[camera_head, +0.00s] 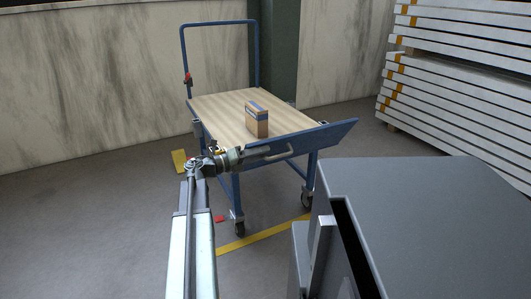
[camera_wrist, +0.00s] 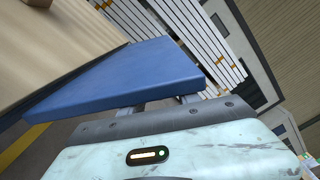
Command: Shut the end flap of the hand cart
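The hand cart (camera_head: 215,112) has a wooden deck and a blue frame. Its blue end flap (camera_head: 325,137) is at the near right end, tilted outward from the deck rather than upright. In the wrist view the flap (camera_wrist: 130,75) is a broad blue panel crossing the middle. My gripper (camera_head: 280,152) is at the outer side of the flap, near its left part. Its two fingers show apart, with nothing seen between them. In the wrist view the flap hides the fingertips, so I cannot tell whether they touch it.
A small cardboard box (camera_head: 257,119) stands on the deck. A blue push handle (camera_head: 220,24) rises at the far end. Stacked white panels (camera_head: 455,95) are at the right, and a dark green pillar (camera_head: 275,50) is behind. Yellow floor tape (camera_head: 262,236) runs beneath the cart.

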